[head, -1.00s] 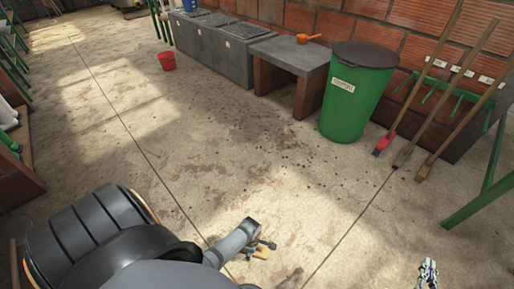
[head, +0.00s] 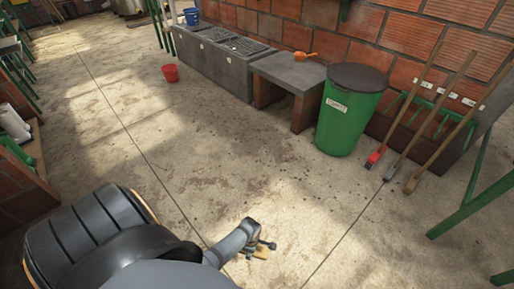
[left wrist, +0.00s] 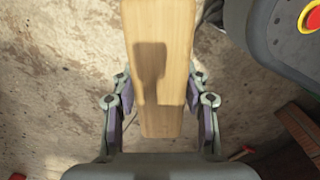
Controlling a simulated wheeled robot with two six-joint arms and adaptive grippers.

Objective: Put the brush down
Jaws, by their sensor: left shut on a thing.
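A pale wooden piece, which I take to be the brush (left wrist: 158,50), fills the upper middle of the left wrist view. My left gripper (left wrist: 160,92) is shut on it, with a finger pad against each side. In the head view the left gripper (head: 262,246) is small at the bottom centre, over the concrete floor, with a bit of the brush (head: 261,254) showing. The brush's bristles cannot be made out. My right gripper is not in view.
A green bin (head: 347,120) with a dark lid stands by the brick wall. Long-handled tools (head: 424,110) lean to its right. A low grey bench (head: 288,72) holds an orange scoop (head: 305,56). A red bucket (head: 170,73) stands on the floor. The middle floor is clear.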

